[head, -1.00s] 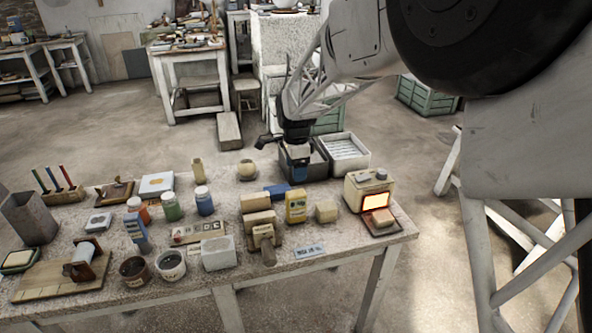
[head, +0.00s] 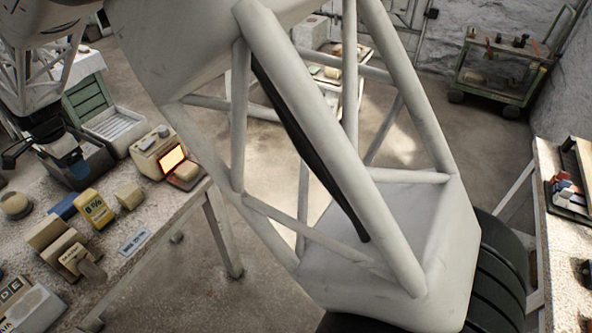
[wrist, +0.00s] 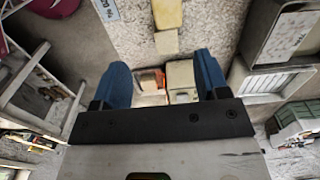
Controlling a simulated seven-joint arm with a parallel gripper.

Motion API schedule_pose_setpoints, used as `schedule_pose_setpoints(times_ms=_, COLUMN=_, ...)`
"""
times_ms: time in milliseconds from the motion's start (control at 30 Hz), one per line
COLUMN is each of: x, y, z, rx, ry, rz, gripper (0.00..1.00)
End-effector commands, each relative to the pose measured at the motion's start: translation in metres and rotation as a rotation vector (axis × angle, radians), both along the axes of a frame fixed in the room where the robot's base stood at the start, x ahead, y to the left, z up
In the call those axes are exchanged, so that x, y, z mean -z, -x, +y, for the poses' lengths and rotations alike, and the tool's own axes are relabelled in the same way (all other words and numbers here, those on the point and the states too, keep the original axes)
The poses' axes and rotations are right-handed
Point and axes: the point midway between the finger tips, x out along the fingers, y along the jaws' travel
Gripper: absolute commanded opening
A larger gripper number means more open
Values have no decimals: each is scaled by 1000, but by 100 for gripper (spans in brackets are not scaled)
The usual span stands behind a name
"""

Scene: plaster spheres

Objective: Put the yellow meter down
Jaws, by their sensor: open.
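The yellow meter (head: 95,208) stands upright on the speckled bench (head: 150,225), its dark-marked face toward the camera, in front of a blue block. In the wrist view its yellow side (wrist: 167,12) shows at the top edge, partly cut off. My gripper (head: 78,167), with blue fingertips, is behind the meter, over or in the dark grey bin (head: 97,165); how deep it reaches is hard to tell. In the wrist view the gripper (wrist: 166,80) is open, its blue fingers wide apart with nothing held between them. The meter is apart from it.
A cream block (head: 129,196) and a heater with a glowing orange window (head: 152,143) stand right of the meter. Tan blocks (head: 46,232) crowd its left. A white ribbed tray (head: 113,124) is beside the bin. A label plate (head: 135,241) lies near the bench's front edge.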

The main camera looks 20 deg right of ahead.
Motion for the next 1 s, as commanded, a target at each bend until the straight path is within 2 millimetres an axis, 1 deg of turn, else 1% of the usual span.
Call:
schedule_pose_setpoints(times_ms=33, x=-7, y=-1, z=-12, rx=-6, ry=-3, rz=-4, gripper=68)
schedule_pose_setpoints(times_ms=167, x=-25, y=-3, z=-51, rx=-40, ry=-9, rz=-13, gripper=68)
schedule_pose_setpoints(times_ms=333, x=-55, y=1, z=-116, rx=-103, ry=-17, rz=-33, gripper=68)
schedule_pose_setpoints(times_ms=400, x=-67, y=5, z=-144, rx=-132, ry=-21, rz=-42, gripper=68)
schedule_pose_setpoints(times_ms=467, x=-77, y=10, z=-167, rx=-157, ry=-22, rz=-50, gripper=68)
schedule_pose_setpoints(times_ms=500, x=-84, y=13, z=-183, rx=-173, ry=-23, rz=-57, gripper=68)
schedule_pose_setpoints(times_ms=567, x=-91, y=20, z=-206, rx=-197, ry=-24, rz=-65, gripper=68)
schedule_pose_setpoints(times_ms=600, x=-96, y=24, z=-221, rx=-213, ry=-24, rz=-69, gripper=68)
schedule_pose_setpoints(times_ms=767, x=-112, y=46, z=-279, rx=-277, ry=-21, rz=-89, gripper=68)
schedule_pose_setpoints(times_ms=800, x=-116, y=52, z=-293, rx=-293, ry=-19, rz=-95, gripper=68)
schedule_pose_setpoints(times_ms=967, x=-126, y=81, z=-346, rx=-358, ry=-12, rz=-115, gripper=68)
schedule_pose_setpoints(times_ms=1000, x=-128, y=89, z=-358, rx=-374, ry=-10, rz=-120, gripper=68)
